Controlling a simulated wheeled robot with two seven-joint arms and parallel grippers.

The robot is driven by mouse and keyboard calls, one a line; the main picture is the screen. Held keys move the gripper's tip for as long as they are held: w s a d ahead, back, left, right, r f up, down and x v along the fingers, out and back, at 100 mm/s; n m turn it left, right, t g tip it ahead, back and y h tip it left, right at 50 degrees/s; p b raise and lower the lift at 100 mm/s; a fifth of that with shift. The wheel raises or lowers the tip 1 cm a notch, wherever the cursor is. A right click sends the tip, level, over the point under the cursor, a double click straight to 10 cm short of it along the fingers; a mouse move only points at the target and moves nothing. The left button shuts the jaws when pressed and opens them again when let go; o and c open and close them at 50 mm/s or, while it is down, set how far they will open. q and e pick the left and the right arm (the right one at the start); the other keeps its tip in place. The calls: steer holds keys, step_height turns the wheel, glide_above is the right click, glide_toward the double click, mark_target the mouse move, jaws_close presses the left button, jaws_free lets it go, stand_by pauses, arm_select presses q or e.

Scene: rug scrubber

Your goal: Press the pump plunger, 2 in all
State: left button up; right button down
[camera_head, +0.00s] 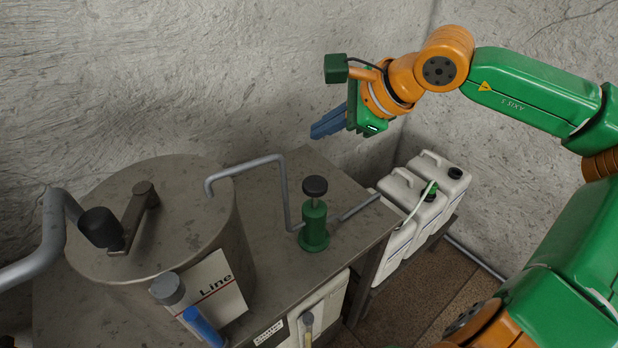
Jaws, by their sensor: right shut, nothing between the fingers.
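The pump (315,228) is a green cylinder standing upright on the metal table. Its plunger (315,187) is a black round knob on top, standing clear above the green body with a short pale rod between. My right gripper (314,131), with blue fingers, is above and behind the pump, apart from the plunger. Its fingers are shut with nothing between them and point to the left. My left gripper is not in view.
A bent grey pipe (283,180) rises beside the pump and reaches left toward a large lidded metal drum (160,215). White canisters (408,190) stand right of the table (270,215). A rough wall is close behind.

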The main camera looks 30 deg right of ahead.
mark_target(322, 186)
step_height(322, 186, down, 9)
steer(key=b, duration=0.8)
steer(key=shift+r, duration=0.1)
stand_by(1.6)
steer(key=shift+f+b, duration=0.35)
steer(key=shift+f, duration=0.1)
steer(key=shift+s+f+b, duration=0.1)
steer(key=shift+f+b, duration=1.8)
steer(key=shift+f, duration=0.05)
stand_by(1.3)
steer(key=shift+r, duration=0.1)
steer(key=shift+r+p, duration=2.05)
steer(key=shift+r, duration=0.2)
